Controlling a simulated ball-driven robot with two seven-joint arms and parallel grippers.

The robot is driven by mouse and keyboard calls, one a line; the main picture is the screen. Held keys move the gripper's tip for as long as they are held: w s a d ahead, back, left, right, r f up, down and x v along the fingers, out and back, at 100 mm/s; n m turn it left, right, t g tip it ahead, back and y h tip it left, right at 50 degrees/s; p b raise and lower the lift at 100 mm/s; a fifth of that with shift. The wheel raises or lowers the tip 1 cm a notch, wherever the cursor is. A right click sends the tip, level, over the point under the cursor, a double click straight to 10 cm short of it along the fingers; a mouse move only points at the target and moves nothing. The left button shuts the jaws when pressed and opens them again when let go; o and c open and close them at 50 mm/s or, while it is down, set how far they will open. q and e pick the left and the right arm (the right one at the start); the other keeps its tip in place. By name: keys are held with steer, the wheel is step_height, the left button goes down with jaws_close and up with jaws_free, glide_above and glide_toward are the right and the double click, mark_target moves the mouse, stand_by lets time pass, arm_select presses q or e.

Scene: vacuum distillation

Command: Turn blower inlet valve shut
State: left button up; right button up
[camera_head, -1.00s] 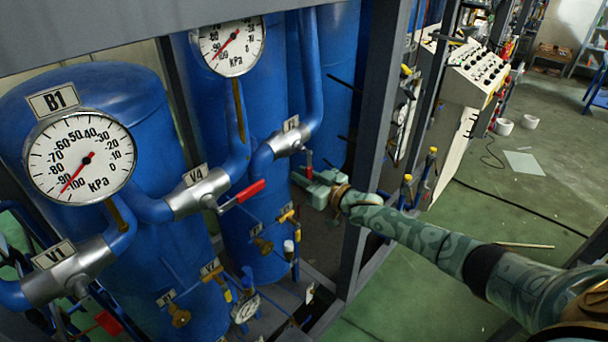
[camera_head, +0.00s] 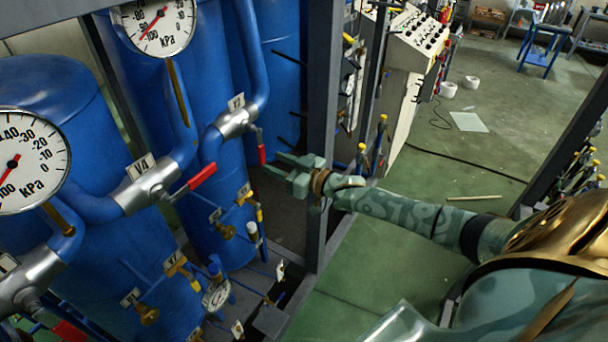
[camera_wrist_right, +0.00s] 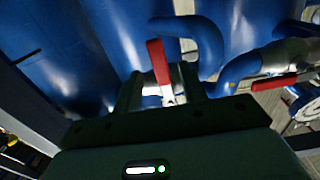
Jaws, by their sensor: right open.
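A metal valve (camera_head: 237,122) with a small label, too small to read surely, sits in the blue pipe between the tall blue tanks. Its red lever (camera_head: 262,154) hangs down. My right gripper (camera_head: 273,164) is open with its fingers pointing left, just below and right of this lever. In the right wrist view the red lever (camera_wrist_right: 157,62) stands upright between the spread fingers (camera_wrist_right: 162,88); contact cannot be told. Valve V4 (camera_head: 150,184), with its red lever (camera_head: 202,175) slanting up to the right, is further left. My left gripper is out of view.
Round kPa gauges (camera_head: 158,24) stand above the pipes at left. A dark frame post (camera_head: 321,120) rises just behind my right gripper. Small yellow-handled valves (camera_head: 176,262) sit lower down. Green floor (camera_head: 350,270) is open at right.

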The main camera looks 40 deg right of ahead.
steer(key=v, duration=0.9)
steer(key=shift+b, duration=0.4)
steer(key=shift+s, duration=0.1)
